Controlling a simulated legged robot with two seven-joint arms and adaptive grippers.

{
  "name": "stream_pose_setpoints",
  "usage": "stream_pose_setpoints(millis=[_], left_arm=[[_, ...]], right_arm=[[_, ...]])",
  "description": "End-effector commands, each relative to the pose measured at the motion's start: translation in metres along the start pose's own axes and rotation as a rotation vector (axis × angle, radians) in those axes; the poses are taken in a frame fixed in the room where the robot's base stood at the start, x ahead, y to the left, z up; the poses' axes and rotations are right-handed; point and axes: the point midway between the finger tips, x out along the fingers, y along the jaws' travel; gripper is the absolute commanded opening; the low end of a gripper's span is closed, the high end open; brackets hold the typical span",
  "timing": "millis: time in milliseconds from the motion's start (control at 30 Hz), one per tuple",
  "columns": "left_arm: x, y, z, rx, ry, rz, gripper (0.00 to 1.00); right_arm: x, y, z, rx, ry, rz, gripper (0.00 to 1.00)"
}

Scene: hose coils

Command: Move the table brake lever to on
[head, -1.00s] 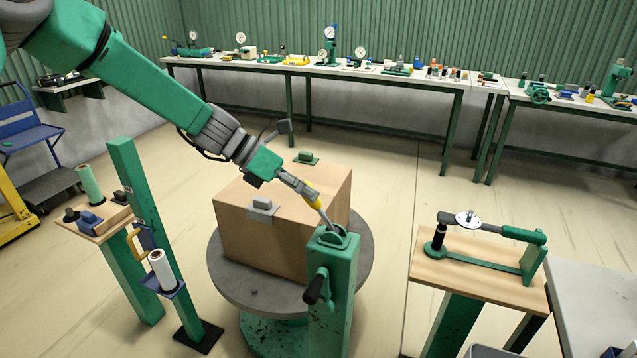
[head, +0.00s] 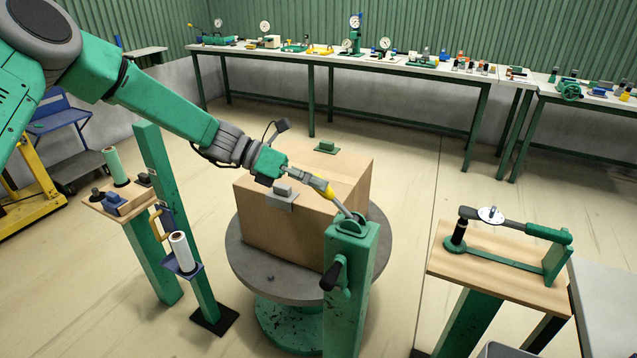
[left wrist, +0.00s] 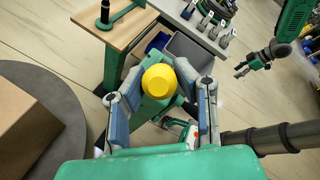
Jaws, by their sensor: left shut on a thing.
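The table brake lever (head: 347,210) is a thin metal rod with a yellow grip, rising from a slot in the top of a green post (head: 350,262). It leans left and back towards the box. My left gripper (head: 312,183) is shut on the yellow grip. In the left wrist view the round yellow end (left wrist: 159,81) sits between the blue-padded fingers of the left gripper (left wrist: 160,98). A small dark gripper, seemingly my right one (left wrist: 250,66), shows at upper right there; its jaws are too small to judge.
A cardboard box (head: 285,232) stands on a round grey turntable (head: 240,258) behind the post. A black-handled crank (head: 334,272) juts from the post's front. A wooden stand (head: 480,266) with a green lever tool is at right; a roll stand (head: 183,262) is at left.

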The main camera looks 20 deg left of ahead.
Motion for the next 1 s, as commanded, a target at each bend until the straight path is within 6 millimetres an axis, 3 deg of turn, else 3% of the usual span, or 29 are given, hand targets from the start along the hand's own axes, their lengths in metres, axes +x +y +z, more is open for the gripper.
stream_pose_setpoints(millis=[67,100,133,567,1000], left_arm=[[-0.003,0.002,0.005,0.002,-0.011,0.010,0.00],[-0.003,0.002,0.005,0.002,-0.011,0.010,0.39],[-0.003,0.002,0.005,0.002,-0.010,0.009,0.46],[-0.010,0.000,0.003,0.003,-0.005,0.006,0.46],[-0.097,0.004,0.002,0.001,-0.008,0.005,0.46]], right_arm=[[0.000,0.000,0.000,0.000,0.000,0.000,0.40],[0.000,0.000,0.000,0.000,0.000,0.000,0.40],[0.000,0.000,0.000,0.000,0.000,0.000,0.40],[-0.001,0.001,0.003,0.000,0.003,-0.001,0.40],[-0.001,0.000,0.002,0.000,0.003,0.000,0.40]])
